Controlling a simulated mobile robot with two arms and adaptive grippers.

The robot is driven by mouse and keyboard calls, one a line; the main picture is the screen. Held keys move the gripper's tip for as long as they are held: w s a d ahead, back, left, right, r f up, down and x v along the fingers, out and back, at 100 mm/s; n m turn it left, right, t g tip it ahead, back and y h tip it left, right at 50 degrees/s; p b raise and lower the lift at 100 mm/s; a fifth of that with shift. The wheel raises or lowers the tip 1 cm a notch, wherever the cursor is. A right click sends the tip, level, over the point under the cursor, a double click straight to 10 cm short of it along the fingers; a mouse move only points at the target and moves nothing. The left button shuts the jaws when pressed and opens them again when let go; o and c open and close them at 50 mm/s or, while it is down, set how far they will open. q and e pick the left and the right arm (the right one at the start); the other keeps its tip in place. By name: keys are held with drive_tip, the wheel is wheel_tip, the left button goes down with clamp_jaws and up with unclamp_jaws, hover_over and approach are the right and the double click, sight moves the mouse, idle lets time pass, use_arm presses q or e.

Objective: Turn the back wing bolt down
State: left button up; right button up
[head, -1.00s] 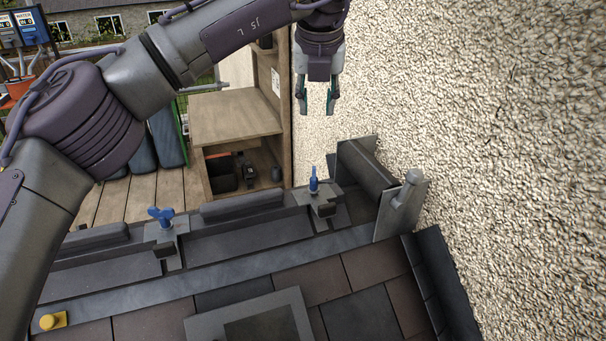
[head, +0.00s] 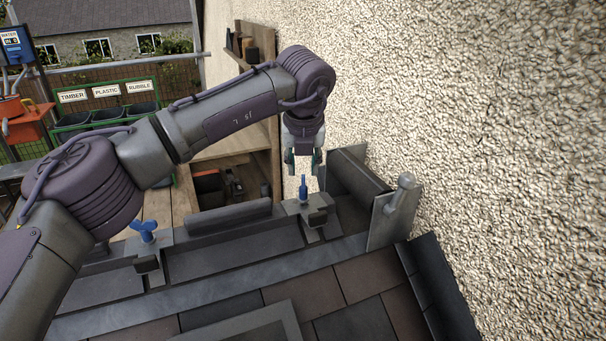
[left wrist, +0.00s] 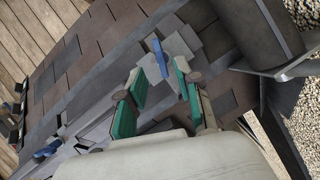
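The farther blue wing bolt (head: 303,188) stands upright on its dark clamp near the wall, wings seen nearly edge-on in the head view. My left gripper (head: 303,166) points down just above it, fingers apart and empty. In the left wrist view the same bolt (left wrist: 160,58) shows beyond the gap between the teal finger pads (left wrist: 160,78), apart from both. A second blue wing bolt (head: 143,231), wings spread, stands on the nearer clamp to the left; it also shows in the left wrist view (left wrist: 47,151). My right gripper is not in view.
A grey upright plate with a rounded post (head: 397,208) stands right of the farther bolt, close to the rough wall (head: 480,120). Dark roof tiles (head: 318,287) lie in front. A wooden shelf unit (head: 262,150) stands behind my left arm.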

sight(303, 180)
use_arm(q)
drive_tip(key=shift+p+x, duration=0.6)
drive_tip(key=shift+x, duration=2.15)
clamp_jaws()
